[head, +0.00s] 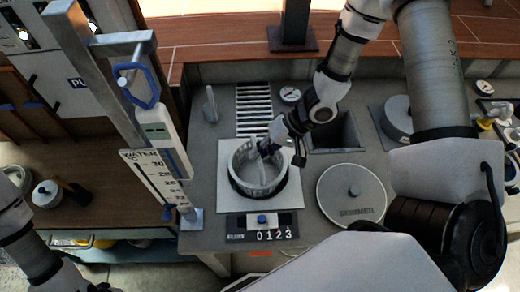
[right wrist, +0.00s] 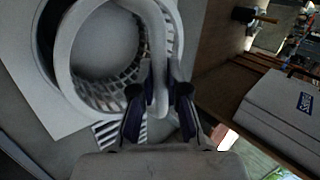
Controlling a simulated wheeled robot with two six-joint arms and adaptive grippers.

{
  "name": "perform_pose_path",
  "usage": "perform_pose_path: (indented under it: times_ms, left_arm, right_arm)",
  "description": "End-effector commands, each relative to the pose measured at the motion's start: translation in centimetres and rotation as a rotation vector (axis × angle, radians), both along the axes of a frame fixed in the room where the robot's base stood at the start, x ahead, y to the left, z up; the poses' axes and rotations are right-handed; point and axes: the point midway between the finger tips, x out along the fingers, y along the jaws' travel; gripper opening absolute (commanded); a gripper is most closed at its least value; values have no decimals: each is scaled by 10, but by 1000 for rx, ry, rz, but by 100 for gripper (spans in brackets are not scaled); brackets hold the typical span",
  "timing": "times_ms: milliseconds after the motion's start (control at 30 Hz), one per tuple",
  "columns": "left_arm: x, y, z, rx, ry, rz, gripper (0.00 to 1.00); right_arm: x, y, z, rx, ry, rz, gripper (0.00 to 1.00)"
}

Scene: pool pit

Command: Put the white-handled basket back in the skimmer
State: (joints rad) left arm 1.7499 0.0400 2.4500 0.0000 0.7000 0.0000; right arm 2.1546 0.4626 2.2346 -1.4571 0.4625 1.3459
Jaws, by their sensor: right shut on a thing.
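The white basket (head: 247,173) is at the round skimmer opening in a pale square plate (head: 230,202). Dark opening (head: 281,187) shows along its lower right edge. I cannot tell how deep the basket sits. My right gripper (head: 270,146) is above it, shut on its white handle (right wrist: 157,45). In the right wrist view the handle runs down between the fingers (right wrist: 158,98), the slatted basket wall (right wrist: 103,92) lies behind, and a dark crescent of opening (right wrist: 47,38) shows beside it. My left arm enters at the lower left; its gripper is out of frame.
A round lid marked SKIMMER (head: 352,208) lies right of the opening. A number counter (head: 262,227) is in front. A slotted grate (head: 253,108) and a dark square recess (head: 337,133) lie behind. A water-level gauge post (head: 158,165) stands close on the left.

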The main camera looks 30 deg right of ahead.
Motion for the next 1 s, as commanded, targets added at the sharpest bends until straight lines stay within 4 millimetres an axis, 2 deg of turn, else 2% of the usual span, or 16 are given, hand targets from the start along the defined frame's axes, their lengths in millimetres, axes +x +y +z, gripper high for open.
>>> perform_pose_path:
  times_ms: [700, 1000]
  left_arm:
    - [0, 0, -19, 0, 0, 0, 46]
    - [0, 0, -19, 0, 0, 0, 46]
  right_arm:
    - [0, 0, -35, 0, 0, 0, 0]
    - [0, 0, -36, 1, 0, 0, 0]
